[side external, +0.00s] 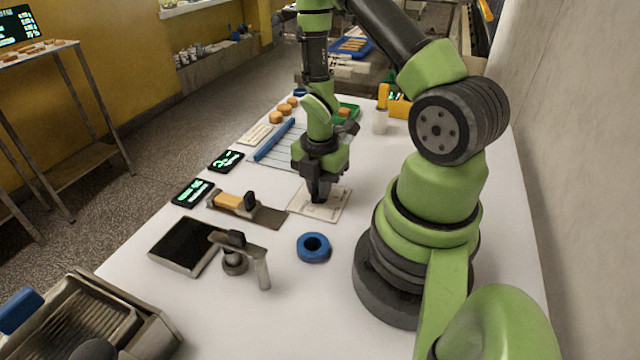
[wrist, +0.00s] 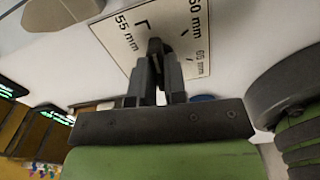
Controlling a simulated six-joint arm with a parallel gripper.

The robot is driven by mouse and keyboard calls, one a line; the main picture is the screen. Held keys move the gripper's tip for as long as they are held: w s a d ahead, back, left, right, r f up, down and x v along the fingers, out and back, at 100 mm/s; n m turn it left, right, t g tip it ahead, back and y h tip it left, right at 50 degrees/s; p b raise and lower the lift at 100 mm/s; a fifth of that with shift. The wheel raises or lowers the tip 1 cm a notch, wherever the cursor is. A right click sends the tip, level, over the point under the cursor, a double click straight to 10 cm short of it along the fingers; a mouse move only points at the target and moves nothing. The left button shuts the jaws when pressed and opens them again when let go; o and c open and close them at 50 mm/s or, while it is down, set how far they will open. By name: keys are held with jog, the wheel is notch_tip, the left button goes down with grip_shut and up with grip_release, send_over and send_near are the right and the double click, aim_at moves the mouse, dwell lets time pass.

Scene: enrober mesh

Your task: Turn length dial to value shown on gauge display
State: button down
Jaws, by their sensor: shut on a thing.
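The length dial's pale plate (side external: 334,210) lies flat on the white table below my gripper (side external: 318,197). In the wrist view the plate (wrist: 112,37) shows black tick marks and the labels 55 mm, one that seems to read 50 mm near the edge, and a smaller 65 mm. My gripper (wrist: 157,52) is shut on the dark dial knob (wrist: 155,43), which is mostly hidden between the fingers. A black display (side external: 192,193) with green characters stands beside a gauge (side external: 236,203) holding an orange-brown bar; its digits are too small to read surely.
A second green-lit display (side external: 226,160) stands farther back. A blue ring (side external: 313,247) lies in front of the plate. A dark square tray (side external: 185,246) and a metal stand (side external: 236,258) are at the front left. A blue rod (side external: 274,140) lies behind.

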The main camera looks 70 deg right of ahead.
jog(key=shift+n, duration=0.6)
jog(key=c, duration=1.2)
grip_release()
jog(key=shift+o, duration=0.2)
notch_tip(320, 180, up, 10)
